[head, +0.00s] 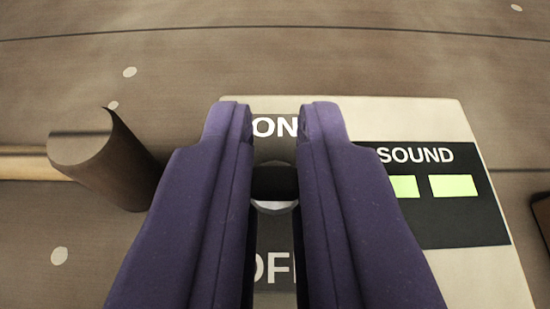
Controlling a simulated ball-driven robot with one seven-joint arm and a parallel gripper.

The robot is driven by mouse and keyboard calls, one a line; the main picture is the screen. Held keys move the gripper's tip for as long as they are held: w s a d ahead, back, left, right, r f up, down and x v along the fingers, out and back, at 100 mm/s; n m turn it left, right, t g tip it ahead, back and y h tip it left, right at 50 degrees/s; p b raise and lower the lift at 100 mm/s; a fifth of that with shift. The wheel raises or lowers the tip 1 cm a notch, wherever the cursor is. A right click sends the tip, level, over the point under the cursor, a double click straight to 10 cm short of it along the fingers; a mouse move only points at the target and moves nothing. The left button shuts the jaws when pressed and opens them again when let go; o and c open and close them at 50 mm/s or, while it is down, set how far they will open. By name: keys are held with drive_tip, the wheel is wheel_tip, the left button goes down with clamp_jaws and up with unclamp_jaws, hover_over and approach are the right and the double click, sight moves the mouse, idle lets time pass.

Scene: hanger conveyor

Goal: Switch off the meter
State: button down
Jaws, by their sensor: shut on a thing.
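The meter (420,120) is a cream panel ahead of me. Its dark display (455,215) reads "SOUND" and has two light-green bars in view. "ON" is printed near the top of the panel and a partly hidden "OFF" below. A dark switch lever (274,183) with a pale, rounded near end sits between these labels, just below "ON". My gripper (277,125) has purple fingers on both sides of the lever and is shut on it. The fingers hide parts of the panel and the lever's sides.
A wooden cylindrical peg (125,165) sticks out just left of my left finger. A wooden rod (22,163) lies at the far left. Another rounded wooden piece (542,215) shows at the right edge.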

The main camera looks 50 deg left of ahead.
drive_tip(key=shift+s+d+f+t+y+b, duration=0.15)
drive_tip(key=shift+f+t+y+b, duration=0.2)
drive_tip(key=shift+b, duration=0.4)
drive_tip(key=shift+r, duration=0.2)
drive_tip(key=c, duration=1.1)
unclamp_jaws()
drive_tip(key=p+v, duration=0.1)
drive_tip(key=v, duration=0.7)
drive_tip(key=shift+p, duration=0.35)
drive_tip(key=shift+f, duration=0.1)
